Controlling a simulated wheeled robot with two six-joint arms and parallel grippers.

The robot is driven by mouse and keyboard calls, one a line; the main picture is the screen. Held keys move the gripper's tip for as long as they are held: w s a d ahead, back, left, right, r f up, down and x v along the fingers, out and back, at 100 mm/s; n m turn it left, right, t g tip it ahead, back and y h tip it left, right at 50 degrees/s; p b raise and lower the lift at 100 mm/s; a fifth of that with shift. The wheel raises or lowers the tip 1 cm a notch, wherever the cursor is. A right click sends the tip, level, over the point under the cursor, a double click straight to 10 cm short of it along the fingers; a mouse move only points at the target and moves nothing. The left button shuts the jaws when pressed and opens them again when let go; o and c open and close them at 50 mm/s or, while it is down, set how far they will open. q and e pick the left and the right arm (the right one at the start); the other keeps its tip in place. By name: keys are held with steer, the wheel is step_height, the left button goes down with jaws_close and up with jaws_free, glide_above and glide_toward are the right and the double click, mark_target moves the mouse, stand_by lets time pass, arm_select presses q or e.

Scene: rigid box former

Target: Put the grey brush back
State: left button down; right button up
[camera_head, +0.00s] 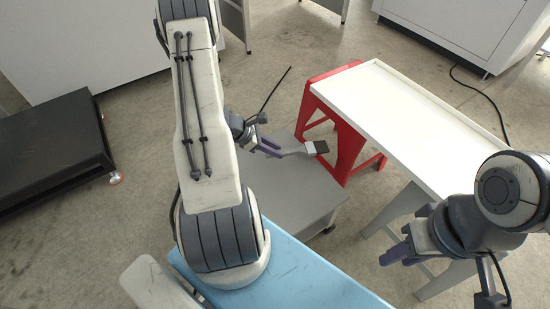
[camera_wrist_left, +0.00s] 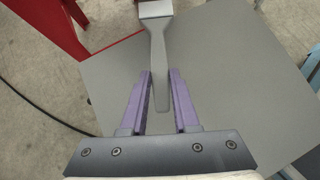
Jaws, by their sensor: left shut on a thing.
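My left gripper (camera_head: 270,147) is shut on the grey brush (camera_head: 293,152), gripping its handle. The brush points right, with a pale ferrule and dark bristles at its far end. In the left wrist view the handle of the brush (camera_wrist_left: 158,55) runs between the two purple fingers (camera_wrist_left: 160,95), with its head toward the top edge. The brush is over the grey low table top (camera_head: 285,195); I cannot tell how high above it. My right gripper (camera_head: 393,250) is at the lower right, away from the brush; its opening is unclear.
A red stool (camera_head: 345,150) stands just behind the grey table. A long white table (camera_head: 410,115) extends to the right. A blue surface (camera_head: 300,280) is in front. A black low platform (camera_head: 50,145) is at the left, and cables lie on the floor.

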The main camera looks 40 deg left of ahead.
arm_select(q)
steer(key=shift+f+b, duration=0.9)
steer(key=shift+f, duration=0.95)
steer(key=shift+f, duration=0.15)
steer(key=c, duration=0.7)
jaws_free()
steer(key=shift+o, duration=0.2)
